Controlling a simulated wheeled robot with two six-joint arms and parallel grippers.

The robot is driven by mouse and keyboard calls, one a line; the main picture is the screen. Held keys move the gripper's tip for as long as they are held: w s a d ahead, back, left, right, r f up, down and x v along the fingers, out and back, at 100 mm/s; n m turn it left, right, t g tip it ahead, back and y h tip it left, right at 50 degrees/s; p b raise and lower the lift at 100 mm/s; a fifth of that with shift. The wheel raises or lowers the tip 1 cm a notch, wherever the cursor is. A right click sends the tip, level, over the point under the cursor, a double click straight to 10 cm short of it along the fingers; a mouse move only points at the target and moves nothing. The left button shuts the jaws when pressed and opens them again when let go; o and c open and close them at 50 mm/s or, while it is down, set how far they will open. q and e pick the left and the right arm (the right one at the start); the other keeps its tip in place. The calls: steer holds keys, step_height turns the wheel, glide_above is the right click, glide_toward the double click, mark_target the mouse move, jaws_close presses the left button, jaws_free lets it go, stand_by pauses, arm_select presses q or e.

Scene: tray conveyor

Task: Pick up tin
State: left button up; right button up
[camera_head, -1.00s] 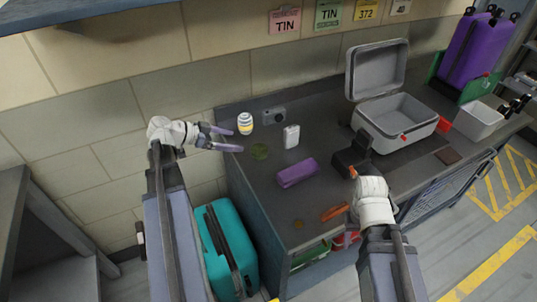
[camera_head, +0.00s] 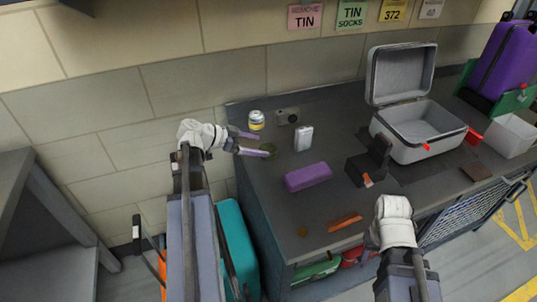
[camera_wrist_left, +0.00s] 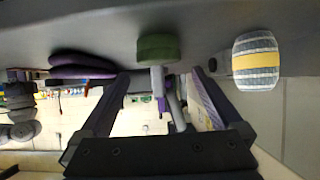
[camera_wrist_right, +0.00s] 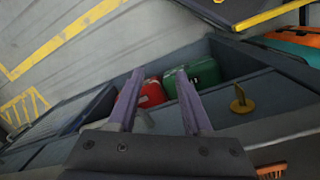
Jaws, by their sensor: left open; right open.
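The green round tin (camera_head: 271,147) lies flat on the dark worktop near its left edge, partly hidden behind my left gripper's finger. My left gripper (camera_head: 261,144) is open, with its fingertips at the tin. In the left wrist view the tin (camera_wrist_left: 158,48) stands just ahead of the gap between the two open fingers (camera_wrist_left: 155,85), not gripped.
A striped roll (camera_head: 256,120) stands close behind the tin. A camera (camera_head: 287,117), a white bottle (camera_head: 303,138) and a purple case (camera_head: 308,177) lie nearby. A black device (camera_head: 370,163) and an open grey suitcase (camera_head: 425,156) stand to the right.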

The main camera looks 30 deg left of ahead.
mark_target(268, 148)
arm_select(q)
steer(key=shift+w+d+f, duration=0.1)
steer(key=shift+w+f, duration=0.05)
steer(key=shift+f, duration=0.1)
steer(key=b+x, duration=0.1)
steer(key=x, duration=0.1)
steer(key=b+x, duration=0.2)
steer(key=shift+f, duration=0.4)
steer(key=shift+w+d, duration=0.1)
steer(key=shift+w, duration=0.05)
steer(key=shift+r, duration=0.1)
steer(key=c, duration=1.3)
step_height(268, 148, up, 10)
steer(key=p, duration=1)
